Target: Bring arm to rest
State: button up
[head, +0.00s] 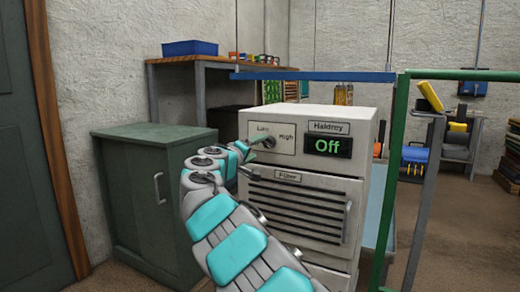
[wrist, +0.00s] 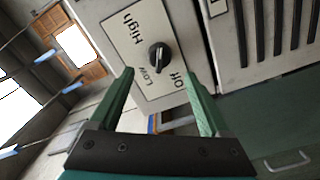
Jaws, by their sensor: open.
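My gripper (wrist: 160,78) is open and empty, its two green fingers apart. In the wrist view a black knob (wrist: 158,57) on a pale plate marked Low, High and Off shows just beyond the fingertips, apart from them. In the head view the knob (head: 268,143) sits on the upper front of a pale cabinet machine (head: 365,120), with my arm's end in front of it. The machine's display (head: 328,146) reads "Off" in green. My grey and teal arm reaches up from the bottom of the head view.
A green cabinet (head: 130,180) stands left of the machine. A workbench (head: 200,62) with a blue bin (head: 190,48) is behind. A blue rail (head: 312,76) and a green post (head: 388,190) stand close around the machine. Open floor shows at the right.

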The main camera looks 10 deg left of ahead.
jog(key=shift+s+a, duration=0.1)
jog(key=shift+s, duration=0.4)
